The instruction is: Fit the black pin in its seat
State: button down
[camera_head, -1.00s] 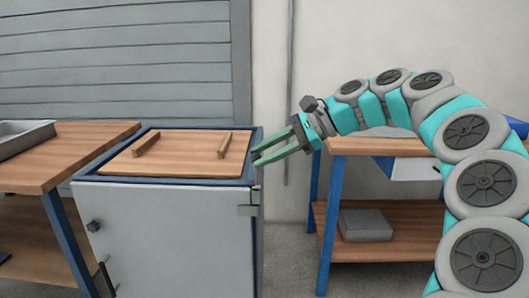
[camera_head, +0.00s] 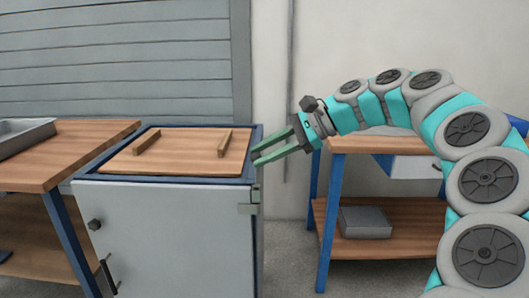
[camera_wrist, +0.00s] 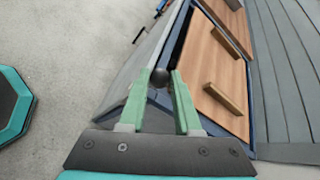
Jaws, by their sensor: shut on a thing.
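In the wrist view the fingers (camera_wrist: 161,77) are shut on a small dark rounded thing, seemingly the black pin (camera_wrist: 160,77), held at the fingertips. Only its rounded end shows there, and I cannot make it out in the head view. The seat is not clearly recognisable in either view.
A grey cabinet (camera_head: 170,235) has a blue-rimmed wooden top with two wooden strips (camera_head: 146,143) (camera_head: 225,143). A wooden bench with a metal tray (camera_head: 22,135) is at left. A bench (camera_head: 345,147) with a grey box (camera_head: 365,223) on its shelf is at right.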

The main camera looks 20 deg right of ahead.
jog(key=shift+f, duration=0.15)
jog(key=shift+f+b, duration=0.3)
jog(key=shift+f, duration=0.65)
jog(key=shift+p, duration=0.35)
jog(key=shift+f, duration=0.35)
dwell(0.4)
jog(key=shift+f, duration=0.35)
jog(key=shift+f+b, duration=0.3)
jog(key=shift+f, duration=0.05)
jog(key=shift+p, duration=0.35)
dwell(0.4)
jog(key=shift+f, duration=0.4)
dwell(1.0)
jog(key=c, duration=0.5)
grip_release()
